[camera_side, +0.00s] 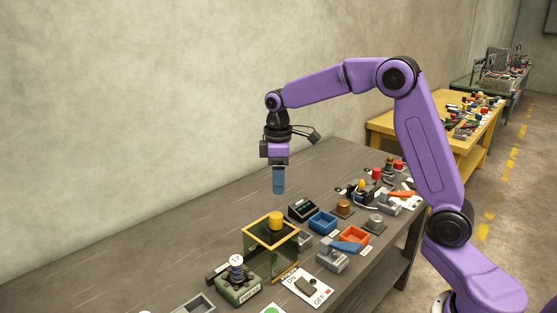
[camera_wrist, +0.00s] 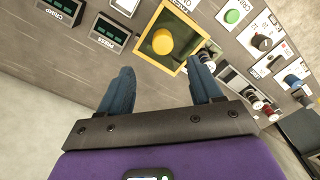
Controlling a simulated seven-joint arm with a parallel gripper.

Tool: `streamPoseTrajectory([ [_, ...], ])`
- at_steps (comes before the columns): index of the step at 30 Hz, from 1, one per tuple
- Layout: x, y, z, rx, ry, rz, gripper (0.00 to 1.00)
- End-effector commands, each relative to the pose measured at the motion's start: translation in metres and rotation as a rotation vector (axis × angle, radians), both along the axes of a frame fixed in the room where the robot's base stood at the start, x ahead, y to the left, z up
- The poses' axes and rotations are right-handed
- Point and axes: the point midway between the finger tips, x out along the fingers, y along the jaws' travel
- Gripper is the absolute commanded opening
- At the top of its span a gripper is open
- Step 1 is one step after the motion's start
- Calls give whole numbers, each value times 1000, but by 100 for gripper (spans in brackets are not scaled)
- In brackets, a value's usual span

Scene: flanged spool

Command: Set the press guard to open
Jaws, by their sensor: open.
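The press guard (camera_side: 271,256) is a dark see-through box with yellow edges and a yellow knob (camera_side: 276,222) on top. It stands on the bench just right of the green base marked PRESS (camera_side: 238,288), which carries a white and dark spool-like part (camera_side: 236,267). My gripper (camera_side: 279,192) points down above the bench, with clear air between its blue fingers and the knob. In the wrist view the fingers (camera_wrist: 165,72) are apart and empty. The guard's yellow frame (camera_wrist: 150,50) and knob (camera_wrist: 162,41) appear ahead of them.
The bench's left rear is bare.

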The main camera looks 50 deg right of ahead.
Motion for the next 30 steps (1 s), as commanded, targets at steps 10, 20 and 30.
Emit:
streamPoseTrajectory([
  [10,1,0,47,0,-1,-1,65],
  [20,0,-1,51,-1,1,-1,65],
  [30,-10,10,51,0,-1,14,65],
])
